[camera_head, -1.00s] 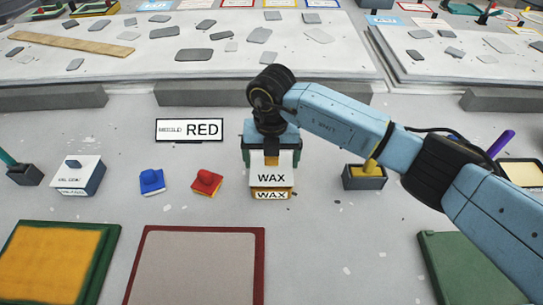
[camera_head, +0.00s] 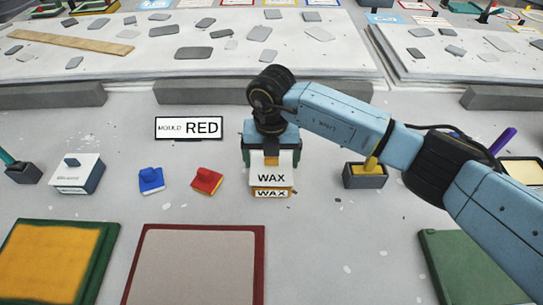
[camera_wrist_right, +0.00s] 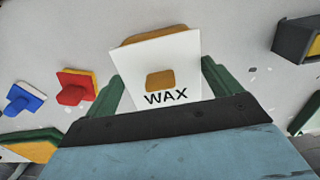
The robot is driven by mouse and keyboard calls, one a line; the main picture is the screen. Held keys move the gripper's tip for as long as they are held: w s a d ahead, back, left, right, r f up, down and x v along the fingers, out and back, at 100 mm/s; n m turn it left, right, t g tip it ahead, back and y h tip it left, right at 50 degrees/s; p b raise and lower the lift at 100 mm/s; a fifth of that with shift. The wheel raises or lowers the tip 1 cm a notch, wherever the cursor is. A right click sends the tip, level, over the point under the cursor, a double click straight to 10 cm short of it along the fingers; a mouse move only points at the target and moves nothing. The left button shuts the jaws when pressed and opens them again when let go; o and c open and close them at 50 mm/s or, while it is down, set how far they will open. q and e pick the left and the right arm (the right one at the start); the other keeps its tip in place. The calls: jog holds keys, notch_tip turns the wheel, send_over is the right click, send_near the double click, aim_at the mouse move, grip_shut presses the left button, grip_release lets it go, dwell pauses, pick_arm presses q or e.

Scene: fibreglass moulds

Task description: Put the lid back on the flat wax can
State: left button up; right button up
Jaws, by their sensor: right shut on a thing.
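The flat wax can (camera_head: 272,193) stands on the table in the middle of the head view, with its yellow body and WAX label showing below the lid. The white lid (camera_head: 284,164), also marked WAX, is directly over it. My right gripper (camera_head: 271,156) points down, its green fingers at either side of the lid, shut on it. In the right wrist view the lid (camera_wrist_right: 130,62) with its yellow patch lies between the fingers, and a yellow edge of the can (camera_wrist_right: 150,33) shows beyond it. Whether the lid touches the can I cannot tell. My left gripper is out of view.
A MOULD RED sign (camera_head: 189,128) stands behind, left of the can. A blue block (camera_head: 151,180) and a red block (camera_head: 207,181) lie to the left, near a white-topped box (camera_head: 77,175). A grey holder (camera_head: 364,176) stands to the right. Framed panels (camera_head: 196,265) lie in front.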

jog(key=shift+f, duration=0.3)
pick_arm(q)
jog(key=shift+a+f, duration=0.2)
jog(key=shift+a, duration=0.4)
pick_arm(e)
jog(key=o, duration=0.7)
jog(key=shift+c, duration=0.2)
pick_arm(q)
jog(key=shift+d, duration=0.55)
pick_arm(e)
jog(key=shift+o, duration=0.2)
